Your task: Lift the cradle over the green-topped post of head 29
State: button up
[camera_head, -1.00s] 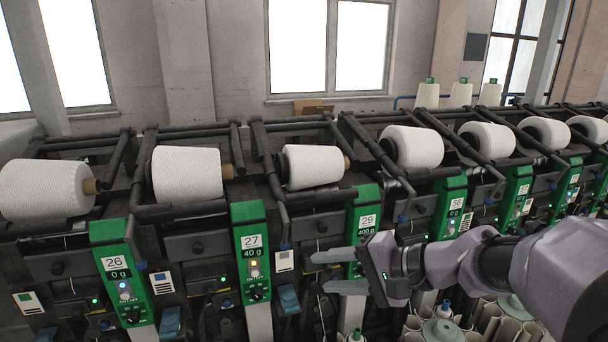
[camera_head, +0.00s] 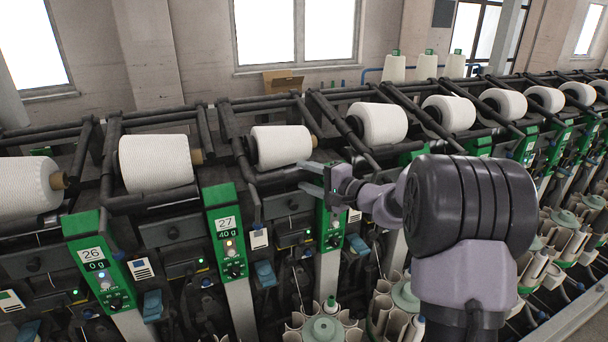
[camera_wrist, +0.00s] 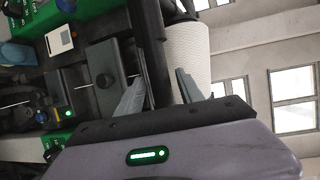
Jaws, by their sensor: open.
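The cradle (camera_head: 272,178) of head 29 is a black bar frame with a white cone (camera_head: 280,146) in it. The cone also shows in the wrist view (camera_wrist: 188,55). The green-topped post (camera_head: 331,226) of head 29 stands just right of the cradle; its label is hidden behind my gripper. My gripper (camera_head: 303,177) is open at the right end of the cradle's front bar, in front of the post's top. In the wrist view my fingers (camera_wrist: 157,90) lie on either side of the black bar (camera_wrist: 151,45). I cannot tell whether they touch it.
Post 27 (camera_head: 227,230) and post 26 (camera_head: 97,265) stand to the left. The neighbouring cone (camera_head: 378,123) and its cradle lie to the right. Bobbin magazines (camera_head: 325,327) stand low in front. Several cones continue along the row.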

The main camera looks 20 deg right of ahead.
jog(key=shift+w+a, duration=0.25)
jog(key=shift+w, duration=0.15)
grip_shut()
dwell(1.2)
